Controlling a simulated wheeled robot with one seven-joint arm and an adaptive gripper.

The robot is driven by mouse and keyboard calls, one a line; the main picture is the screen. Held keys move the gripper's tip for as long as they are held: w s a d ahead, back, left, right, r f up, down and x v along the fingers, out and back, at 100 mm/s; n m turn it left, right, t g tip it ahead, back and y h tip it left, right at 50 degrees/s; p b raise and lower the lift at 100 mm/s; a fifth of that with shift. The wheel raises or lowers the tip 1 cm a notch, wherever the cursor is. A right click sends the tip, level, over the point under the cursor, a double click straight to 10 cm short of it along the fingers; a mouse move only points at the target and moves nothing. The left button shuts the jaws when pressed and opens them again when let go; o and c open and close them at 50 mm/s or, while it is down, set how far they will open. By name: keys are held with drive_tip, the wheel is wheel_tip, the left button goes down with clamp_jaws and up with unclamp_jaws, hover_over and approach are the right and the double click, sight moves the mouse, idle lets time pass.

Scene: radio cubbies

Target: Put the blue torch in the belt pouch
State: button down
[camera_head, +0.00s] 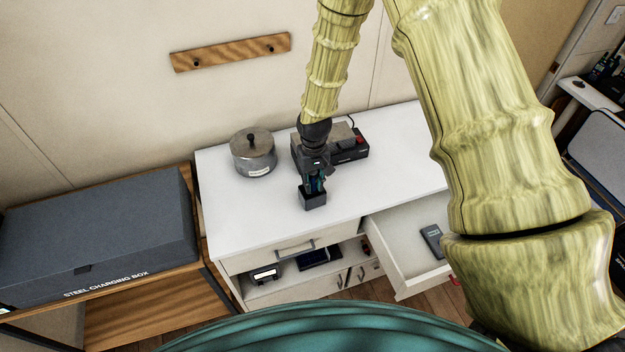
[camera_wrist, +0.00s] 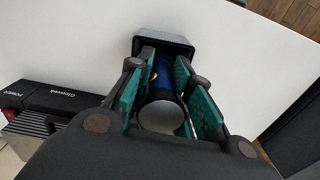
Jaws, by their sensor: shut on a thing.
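My gripper (camera_head: 316,180) is above the white counter, its fingers pointing down. In the wrist view my gripper (camera_wrist: 170,85) has its green-padded fingers on both sides of the blue torch (camera_wrist: 161,77), whose round grey end (camera_wrist: 163,118) faces the camera. The far end of the torch is inside or right at the mouth of a dark box-shaped pouch (camera_wrist: 163,44); I cannot tell how deep. In the head view the dark pouch (camera_head: 313,200) stands on the counter directly below the fingers, and the torch is mostly hidden.
On the white counter (camera_head: 235,210) stand a metal pot (camera_head: 253,153) and a grey-black device with a red button (camera_head: 350,148). An open drawer (camera_head: 400,236) at the right holds a dark handheld item (camera_head: 433,240). A steel charging box (camera_head: 100,232) is at the left.

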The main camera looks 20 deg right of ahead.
drive_tip(key=shift+f, duration=0.1)
drive_tip(key=c, duration=1.3)
unclamp_jaws()
drive_tip(key=shift+o, duration=0.2)
